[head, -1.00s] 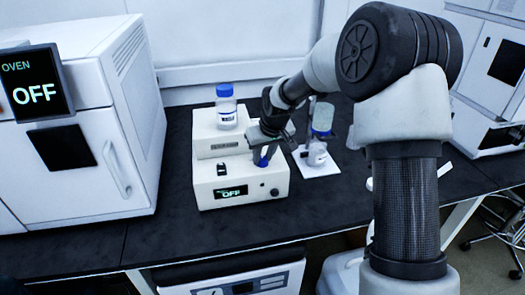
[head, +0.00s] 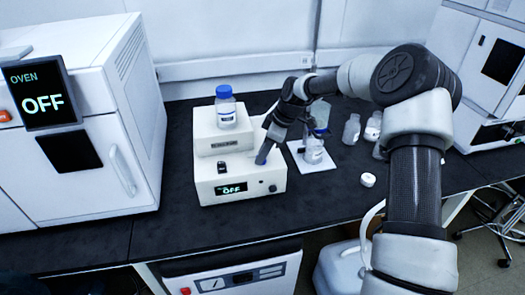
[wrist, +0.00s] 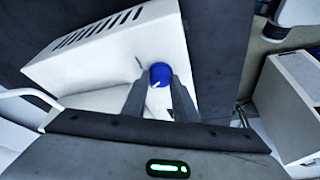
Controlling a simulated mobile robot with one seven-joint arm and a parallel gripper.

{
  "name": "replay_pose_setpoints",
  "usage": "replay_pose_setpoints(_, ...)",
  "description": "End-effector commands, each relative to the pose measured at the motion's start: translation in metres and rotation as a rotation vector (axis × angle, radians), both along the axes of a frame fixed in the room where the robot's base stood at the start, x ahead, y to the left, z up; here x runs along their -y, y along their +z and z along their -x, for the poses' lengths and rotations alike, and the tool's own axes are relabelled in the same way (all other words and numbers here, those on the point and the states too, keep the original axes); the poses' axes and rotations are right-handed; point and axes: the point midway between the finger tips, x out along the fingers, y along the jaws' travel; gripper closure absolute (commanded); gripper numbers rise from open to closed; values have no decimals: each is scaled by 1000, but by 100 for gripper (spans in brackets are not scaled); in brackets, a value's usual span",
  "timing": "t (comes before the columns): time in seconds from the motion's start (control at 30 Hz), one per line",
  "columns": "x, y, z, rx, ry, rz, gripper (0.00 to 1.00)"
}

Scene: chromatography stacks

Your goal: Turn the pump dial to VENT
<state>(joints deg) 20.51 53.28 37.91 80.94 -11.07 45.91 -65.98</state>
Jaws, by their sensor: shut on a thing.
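The pump (head: 240,175) is a cream two-step box on the black bench in the head view. Its small front display (head: 232,189) reads OFF. The blue dial (head: 262,156) is on the right of its lower step, partly hidden by my fingers. My gripper (head: 266,150) reaches down to it from the upper right and is shut on the dial. In the wrist view the blue dial (wrist: 160,72) sits between the tips of my gripper (wrist: 158,84). A short pale mark shows on the dial. Any position labels around it are unreadable.
A blue-capped bottle (head: 226,107) stands on the pump's upper step. A white plate (head: 309,165) with glassware is close at the right, with several clear bottles (head: 351,129) beyond. The oven (head: 75,165), reading OFF, stands left. Bench in front of the pump is clear.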

Motion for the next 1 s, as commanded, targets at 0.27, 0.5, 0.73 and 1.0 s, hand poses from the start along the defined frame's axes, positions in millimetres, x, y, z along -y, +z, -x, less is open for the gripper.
replay_pose_setpoints(0.27,1,0,-2,-1,171,1,96)
replay_pose_setpoints(0.5,2,-1,-2,-1,246,3,96)
replay_pose_setpoints(0.73,2,-1,-2,0,267,4,96)
replay_pose_setpoints(1.0,2,-1,-2,0,268,4,96)
